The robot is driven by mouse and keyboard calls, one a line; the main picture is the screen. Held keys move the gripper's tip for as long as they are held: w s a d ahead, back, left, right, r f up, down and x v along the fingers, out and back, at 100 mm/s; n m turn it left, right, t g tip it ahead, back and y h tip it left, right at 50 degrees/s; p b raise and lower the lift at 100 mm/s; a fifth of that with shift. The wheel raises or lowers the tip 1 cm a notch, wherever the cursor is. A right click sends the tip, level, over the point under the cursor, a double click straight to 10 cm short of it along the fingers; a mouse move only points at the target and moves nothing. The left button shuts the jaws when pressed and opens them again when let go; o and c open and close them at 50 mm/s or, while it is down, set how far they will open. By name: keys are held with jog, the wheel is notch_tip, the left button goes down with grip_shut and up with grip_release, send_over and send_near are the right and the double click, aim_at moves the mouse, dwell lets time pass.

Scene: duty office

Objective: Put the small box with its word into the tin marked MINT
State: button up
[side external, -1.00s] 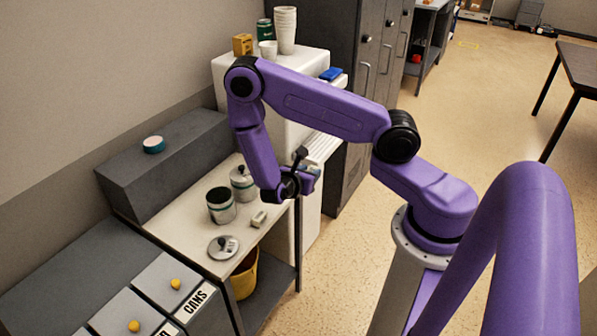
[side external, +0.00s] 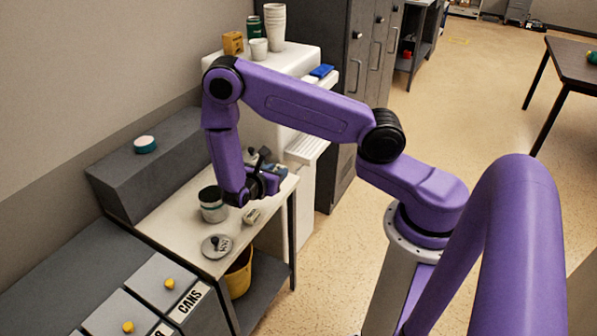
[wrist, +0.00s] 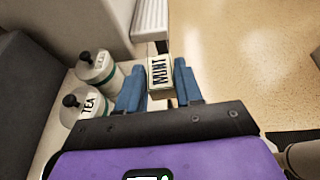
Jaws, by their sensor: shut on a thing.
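My gripper (wrist: 157,78) is shut on the small box (wrist: 160,73), with one blue finger on each side of it. The box's pale face reads MINT in the wrist view. In the side view the box (side external: 252,216) is low at the worktop, beside the open tin (side external: 213,212); I cannot tell whether it touches the surface. The open tin's word is not readable. A loose lid with a dark knob (side external: 216,246) lies in front of it. A lidded tin marked TEA (wrist: 92,103) and another lidded tin (wrist: 97,66) stand left of my gripper in the wrist view.
A grey raised block (side external: 150,175) with a teal-and-white round item (side external: 145,144) stands behind the worktop. A white cabinet with stacked cups (side external: 275,25) is at the back. A yellow bin (side external: 238,275) is below. A grey CANS lid (side external: 165,280) is at front left.

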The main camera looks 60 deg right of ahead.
jog(key=w+a+r, duration=0.3)
jog(key=w+a, duration=0.2)
jog(key=w, duration=0.3)
jog(key=w+a+r, duration=0.3)
jog(key=w+a, duration=0.2)
jog(key=w, duration=0.3)
notch_tip(320, 180, down, 6)
jog(key=shift+a, duration=0.1)
jog(key=o, duration=1.1)
jog(key=shift+s, duration=0.1)
jog(key=v, duration=1.7)
jog(key=shift+w+r, duration=0.15)
jog(key=shift+w, duration=0.15)
